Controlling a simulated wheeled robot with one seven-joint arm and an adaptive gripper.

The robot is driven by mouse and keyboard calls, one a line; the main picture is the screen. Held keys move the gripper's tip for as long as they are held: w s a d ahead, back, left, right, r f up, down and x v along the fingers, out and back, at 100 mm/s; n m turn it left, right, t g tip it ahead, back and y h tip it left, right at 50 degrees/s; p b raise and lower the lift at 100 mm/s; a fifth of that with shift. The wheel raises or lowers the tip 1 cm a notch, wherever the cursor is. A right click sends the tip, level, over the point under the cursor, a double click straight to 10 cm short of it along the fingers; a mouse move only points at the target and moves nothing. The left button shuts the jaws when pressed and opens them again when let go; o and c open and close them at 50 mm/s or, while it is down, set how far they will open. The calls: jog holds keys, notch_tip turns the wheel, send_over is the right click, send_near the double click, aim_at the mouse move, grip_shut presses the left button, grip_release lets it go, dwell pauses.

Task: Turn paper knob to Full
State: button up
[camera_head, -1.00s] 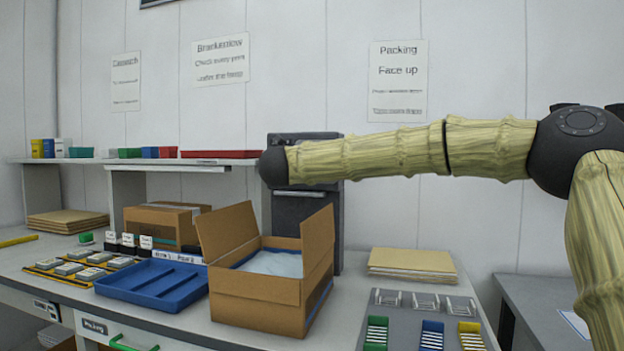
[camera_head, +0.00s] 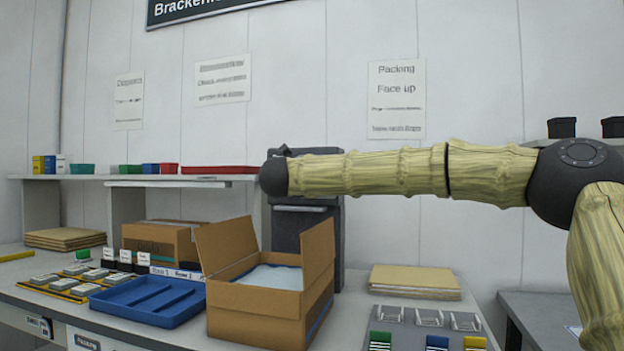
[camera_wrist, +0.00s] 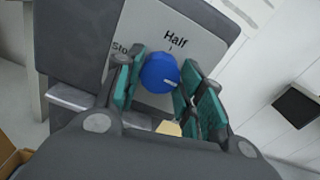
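The round blue knob (camera_wrist: 159,73) sits on a light grey panel (camera_wrist: 205,48) of a dark grey machine, filling most of the middle of the wrist view. "Half" is printed above it and a partly covered "Sto..." to its left; no "Full" label is visible. The knob's white mark points right and slightly down, away from "Half". My gripper (camera_wrist: 162,65) has its teal-padded fingers on both sides of the knob, seemingly touching it. In the head view the machine (camera_head: 290,218) stands behind the open box, partly hidden by my arm; the knob is hidden there.
An open cardboard box (camera_head: 255,313) stands on the bench in front of the machine. A blue tray (camera_head: 150,317) lies left of it, a stack of folders (camera_head: 415,280) right. A shelf (camera_head: 120,178) with coloured boxes runs along the wall at the left.

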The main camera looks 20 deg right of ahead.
jog(key=o, duration=0.4)
jog(key=v, duration=1.2)
